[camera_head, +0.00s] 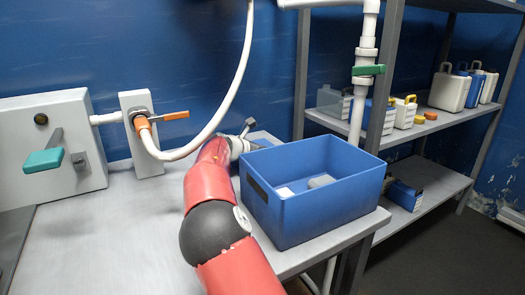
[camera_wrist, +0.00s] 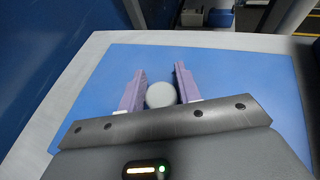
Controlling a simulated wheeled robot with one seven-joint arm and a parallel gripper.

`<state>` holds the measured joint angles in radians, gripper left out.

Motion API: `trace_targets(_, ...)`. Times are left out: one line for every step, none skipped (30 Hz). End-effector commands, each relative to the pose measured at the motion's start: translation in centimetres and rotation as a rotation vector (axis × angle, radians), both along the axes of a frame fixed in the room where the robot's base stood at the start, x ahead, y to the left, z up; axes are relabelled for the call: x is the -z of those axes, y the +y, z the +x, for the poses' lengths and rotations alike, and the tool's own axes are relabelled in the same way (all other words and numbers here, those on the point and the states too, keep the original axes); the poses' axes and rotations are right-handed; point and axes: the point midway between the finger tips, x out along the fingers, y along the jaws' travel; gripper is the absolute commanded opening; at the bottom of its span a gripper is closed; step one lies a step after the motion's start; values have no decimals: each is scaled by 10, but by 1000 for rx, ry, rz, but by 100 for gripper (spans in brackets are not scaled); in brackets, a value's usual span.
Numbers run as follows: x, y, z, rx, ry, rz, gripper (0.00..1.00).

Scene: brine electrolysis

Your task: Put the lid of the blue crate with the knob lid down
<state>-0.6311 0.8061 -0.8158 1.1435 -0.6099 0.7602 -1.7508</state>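The open blue crate (camera_head: 315,208) stands on the table in the head view, with a few pale objects inside. Its blue lid (camera_wrist: 235,78) fills much of the wrist view, flat and knob side up over the grey table. The head view hides the lid behind the crate. The round pale knob (camera_wrist: 161,95) sits between the two purple fingers of my gripper (camera_wrist: 160,72). The fingers stand on either side of the knob; whether they press on it is not clear. In the head view my arm reaches behind the crate, and the fingers are hidden.
The grey table (camera_head: 95,240) is clear at the front left. A wall box with a teal handle (camera_head: 43,160) and an orange valve (camera_head: 143,123) are at the left. A white pipe with a green valve (camera_head: 368,70) rises behind the crate. Shelves (camera_head: 430,125) with bottles stand right.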

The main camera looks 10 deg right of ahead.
Motion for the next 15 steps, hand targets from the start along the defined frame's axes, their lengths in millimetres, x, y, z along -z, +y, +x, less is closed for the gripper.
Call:
trace_targets(0,0,0,0,0,0,40)
trace_targets(0,0,0,0,0,0,44)
trace_targets(0,0,0,0,0,0,48)
trace_targets(0,0,0,0,0,0,48)
trace_targets(0,0,0,0,0,0,48)
trace_targets(0,0,0,0,0,0,48)
trace_targets(0,0,0,0,0,0,48)
trace_targets(0,0,0,0,0,0,48)
trace_targets(-1,0,0,0,0,0,48)
trace_targets(-1,0,0,0,0,0,48)
trace_targets(-1,0,0,0,0,0,48)
trace_targets(-3,0,0,0,-1,-1,48)
trace_targets(-4,1,0,-1,-1,-1,48)
trace_targets(-4,3,-2,-2,-1,0,48)
trace_targets(-6,7,-5,-3,-1,1,48)
